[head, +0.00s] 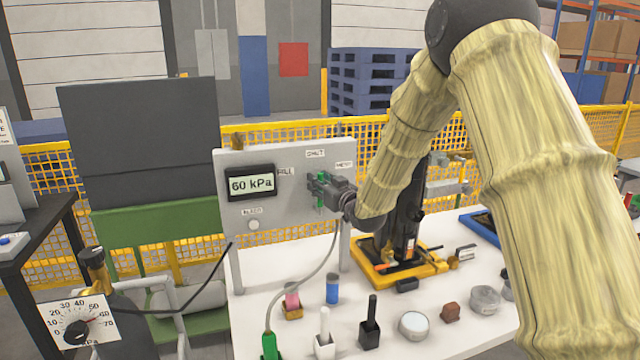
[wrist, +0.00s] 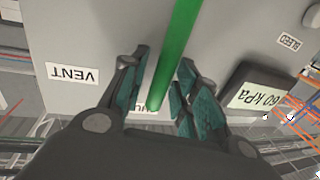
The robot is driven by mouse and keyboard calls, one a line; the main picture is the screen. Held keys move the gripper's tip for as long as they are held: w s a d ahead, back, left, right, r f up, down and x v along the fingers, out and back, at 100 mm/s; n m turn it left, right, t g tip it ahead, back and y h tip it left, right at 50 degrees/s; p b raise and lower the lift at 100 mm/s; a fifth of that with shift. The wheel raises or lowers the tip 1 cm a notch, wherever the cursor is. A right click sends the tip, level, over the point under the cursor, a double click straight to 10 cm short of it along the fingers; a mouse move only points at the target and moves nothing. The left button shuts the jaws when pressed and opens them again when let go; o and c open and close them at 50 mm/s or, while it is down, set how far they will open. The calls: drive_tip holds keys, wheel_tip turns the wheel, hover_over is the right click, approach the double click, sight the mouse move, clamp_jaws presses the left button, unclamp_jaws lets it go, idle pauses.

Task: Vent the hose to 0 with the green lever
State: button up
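The green lever (head: 321,199) is on the grey panel (head: 285,222), under the SHUT label (head: 315,153), with FILL to its left and VENT (head: 344,164) to its right. In the wrist view the green lever (wrist: 178,50) runs between my fingers, its end over the partly hidden SHUT label. My gripper (wrist: 162,88) is open around the lever, with gaps showing on both sides. In the head view my gripper (head: 325,190) is at the panel, partly covering the lever. The display (head: 251,184) reads 60 kPa. A grey hose (head: 321,268) curves down from the panel to a green-ended fitting (head: 269,346).
A BLEED knob (head: 253,225) sits below the display. A dial gauge (head: 79,321) stands at the lower left. Several small items, including a blue cylinder (head: 332,288) and a black-handled block (head: 370,330), stand on the white table (head: 395,299). A yellow tray (head: 372,267) lies behind them.

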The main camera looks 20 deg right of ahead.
clamp_jaws()
drive_tip(key=shift+d, duration=0.15)
drive_tip(key=d+f+m+t+h+b, duration=0.1)
drive_tip(key=d+m+b, duration=0.4)
drive_tip(key=m, duration=0.5)
drive_tip(key=shift+w+d+f+m+t, duration=0.15)
drive_tip(key=shift+d+f+m+t, duration=0.25)
drive_tip(key=shift+d+f, duration=0.8)
